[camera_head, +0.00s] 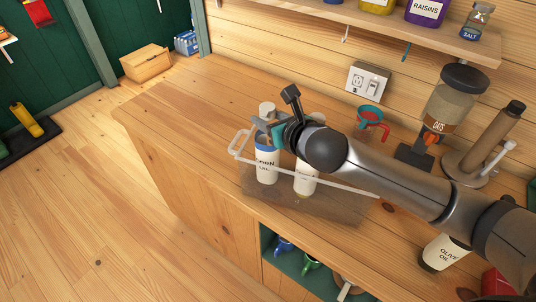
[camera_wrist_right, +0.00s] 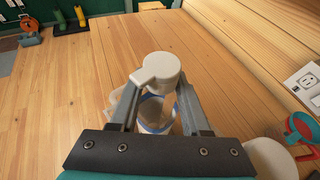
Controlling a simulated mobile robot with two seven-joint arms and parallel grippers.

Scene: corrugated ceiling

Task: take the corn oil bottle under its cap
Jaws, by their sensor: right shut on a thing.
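The corn oil bottle (camera_head: 266,172) stands upright in a clear tray with a white rim (camera_head: 350,189) on the wooden counter. Its white cap (camera_head: 267,107) shows above my right gripper (camera_head: 268,130). In the right wrist view the cap (camera_wrist_right: 157,70) sits between and above the two fingers of the right gripper (camera_wrist_right: 158,100), which are shut on the bottle just under it. The bottle's body below the fingers is partly hidden by the gripper. My left gripper is in neither view.
A second white bottle (camera_head: 305,183) stands close to the right in the same tray, partly behind my arm. A red and teal measuring cup (camera_head: 371,117), an oats dispenser (camera_head: 452,100) and an olive oil bottle (camera_head: 442,254) are further right. The counter's left part is clear.

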